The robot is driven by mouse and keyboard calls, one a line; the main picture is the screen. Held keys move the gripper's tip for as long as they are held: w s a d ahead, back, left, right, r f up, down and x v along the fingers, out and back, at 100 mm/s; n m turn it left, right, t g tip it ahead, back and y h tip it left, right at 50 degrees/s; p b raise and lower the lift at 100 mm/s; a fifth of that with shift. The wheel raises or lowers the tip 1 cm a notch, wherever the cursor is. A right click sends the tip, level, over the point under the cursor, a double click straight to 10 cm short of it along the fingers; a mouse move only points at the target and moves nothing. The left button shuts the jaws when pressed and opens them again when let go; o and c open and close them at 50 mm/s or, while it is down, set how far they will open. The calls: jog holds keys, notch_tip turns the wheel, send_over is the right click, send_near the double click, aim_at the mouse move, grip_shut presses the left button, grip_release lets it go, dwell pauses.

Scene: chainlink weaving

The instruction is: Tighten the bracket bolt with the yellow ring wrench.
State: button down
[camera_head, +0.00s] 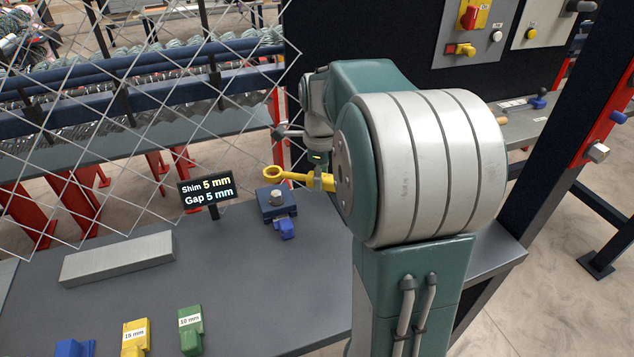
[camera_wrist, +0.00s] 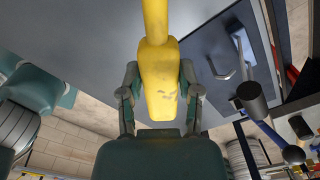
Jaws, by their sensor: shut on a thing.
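The yellow ring wrench (camera_head: 296,176) is held roughly level, its ring end pointing left. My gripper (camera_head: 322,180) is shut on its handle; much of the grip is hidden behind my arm. In the wrist view my gripper (camera_wrist: 158,78) has the thick yellow wrench handle (camera_wrist: 158,95) between its two fingers. The dark blue bracket (camera_head: 278,212) sits on the grey bench with a grey bolt (camera_head: 276,197) standing up from its top. The ring appears above the bolt in the picture and apart from it. I cannot clearly identify the bolt in the wrist view.
A blue shim (camera_head: 286,229) sits at the bracket's front. A display (camera_head: 207,191) reads "Shim 5 mm, Gap 5 mm". A grey bar (camera_head: 117,258) and yellow (camera_head: 135,336) and green (camera_head: 190,330) blocks lie on the bench (camera_head: 250,300). Chainlink mesh (camera_head: 150,95) rises behind.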

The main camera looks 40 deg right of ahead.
jog(key=shift+w+d, duration=0.15)
jog(key=shift+d, duration=0.05)
jog(key=shift+r+n, duration=0.1)
jog(key=shift+n, duration=0.2)
jog(key=shift+w+d+r+n, duration=0.7)
jog(key=shift+d+r+n, duration=0.15)
jog(key=shift+n, duration=0.25)
jog(key=shift+f, duration=2.65)
jog(key=shift+a+f, duration=0.1)
jog(key=shift+f, duration=1.6)
